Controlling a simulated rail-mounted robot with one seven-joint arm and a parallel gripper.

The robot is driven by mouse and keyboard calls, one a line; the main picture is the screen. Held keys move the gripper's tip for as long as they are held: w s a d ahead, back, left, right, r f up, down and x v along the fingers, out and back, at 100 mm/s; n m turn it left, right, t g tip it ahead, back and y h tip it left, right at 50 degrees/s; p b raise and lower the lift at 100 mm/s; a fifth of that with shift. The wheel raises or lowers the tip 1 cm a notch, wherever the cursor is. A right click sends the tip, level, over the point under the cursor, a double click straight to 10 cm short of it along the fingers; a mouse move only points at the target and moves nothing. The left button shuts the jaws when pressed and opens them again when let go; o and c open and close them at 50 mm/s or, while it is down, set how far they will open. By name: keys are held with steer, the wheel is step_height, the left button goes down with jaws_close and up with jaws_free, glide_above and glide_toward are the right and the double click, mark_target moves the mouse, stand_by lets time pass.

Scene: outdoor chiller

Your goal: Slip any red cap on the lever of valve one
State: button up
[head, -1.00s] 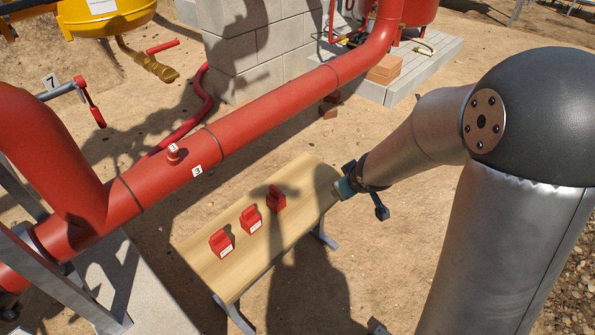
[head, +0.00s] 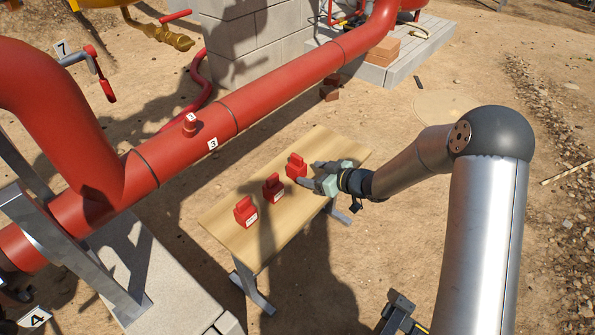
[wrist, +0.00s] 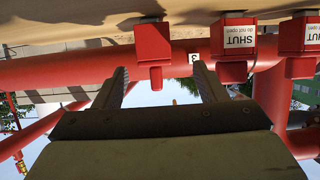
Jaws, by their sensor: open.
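Three red caps stand in a row on a wooden table (head: 225,217): a left one (head: 245,212), a middle one (head: 273,188) and a right one (head: 297,167). My gripper (head: 310,173) is open and empty at the right cap, its fingers pointing toward it. In the wrist view, which looks upside down, this cap (wrist: 152,57) appears between and beyond the two fingers; contact cannot be told. The other caps (wrist: 235,52) (wrist: 302,47) carry "SHUT" labels. A red lever (head: 106,90) beside a plate like "7" shows at upper left. I cannot identify valve one.
A thick red pipe (head: 270,97) marked 3, with a small red fitting (head: 190,124) on top, runs behind the table. A block wall (head: 250,40) and bricks (head: 330,90) lie beyond. A grey support frame (head: 60,255) stands at left. Ground right of the table is mostly clear.

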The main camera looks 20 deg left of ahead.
mark_target(303, 168)
steer(key=x, duration=0.2)
steer(key=shift+a+f+b, duration=0.1)
steer(key=shift+a+b, duration=0.15)
steer(key=shift+b, duration=0.05)
steer(key=b+x, duration=0.1)
steer(key=x, duration=0.1)
steer(key=b+x, duration=0.1)
steer(key=x, duration=0.1)
steer(key=shift+w+f, duration=0.1)
steer(key=shift+w, duration=0.35)
steer(key=shift+w+a, duration=0.15)
steer(key=shift+a, duration=0.25)
steer(key=c, duration=1.1)
